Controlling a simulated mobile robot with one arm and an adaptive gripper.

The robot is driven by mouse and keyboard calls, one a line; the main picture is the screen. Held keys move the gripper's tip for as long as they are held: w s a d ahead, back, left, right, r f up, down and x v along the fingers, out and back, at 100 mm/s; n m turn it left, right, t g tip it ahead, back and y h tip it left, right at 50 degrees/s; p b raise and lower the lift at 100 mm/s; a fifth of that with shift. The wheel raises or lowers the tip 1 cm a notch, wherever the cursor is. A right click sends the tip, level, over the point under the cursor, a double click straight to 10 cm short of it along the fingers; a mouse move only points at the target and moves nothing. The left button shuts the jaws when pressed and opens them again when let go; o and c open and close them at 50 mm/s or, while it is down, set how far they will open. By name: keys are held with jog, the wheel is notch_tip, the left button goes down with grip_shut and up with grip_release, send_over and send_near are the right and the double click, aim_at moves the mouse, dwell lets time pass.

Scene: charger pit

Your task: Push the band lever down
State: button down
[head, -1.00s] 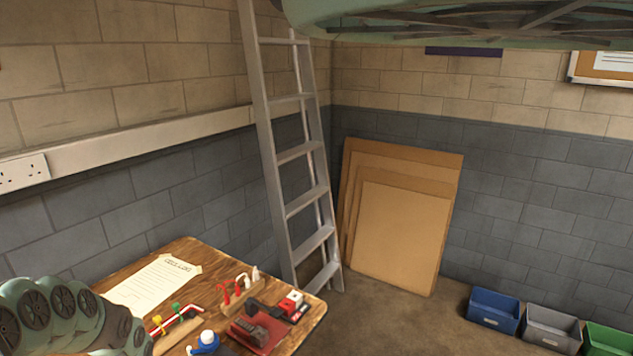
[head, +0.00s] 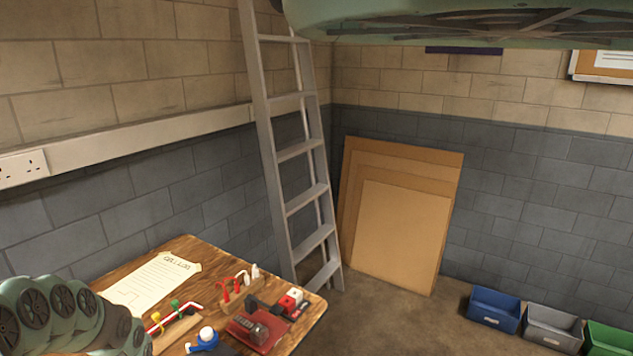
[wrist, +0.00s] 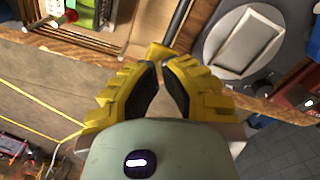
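My gripper (wrist: 160,66) shows in the wrist view, with yellow ribbed fingers and black pads. Its fingertips are nearly together, and nothing shows held between the pads. Just beyond the fingertips is a yellow block (wrist: 158,51) at the end of a dark bar (wrist: 180,18). This looks like the band lever, though I cannot be sure. I cannot tell whether the fingertips touch it. My gripper and the lever are not in the head view.
In the wrist view, a grey disc with a pale square frame (wrist: 246,42) lies right of the fingers, and a wooden tray (wrist: 112,38) lies left. In the head view, a wooden bench (head: 218,278) carries tools and paper. A ladder (head: 268,130), boards (head: 400,235) and bins (head: 493,310) stand beyond.

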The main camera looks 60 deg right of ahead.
jog(key=shift+f+b, duration=0.85)
jog(key=shift+f, duration=0.1)
jog(key=shift+f+b, duration=1.55)
jog(key=shift+b, duration=0.1)
dwell(0.6)
jog(key=shift+r+p, duration=4)
jog(key=shift+r, duration=0.65)
jog(key=shift+f, duration=0.1)
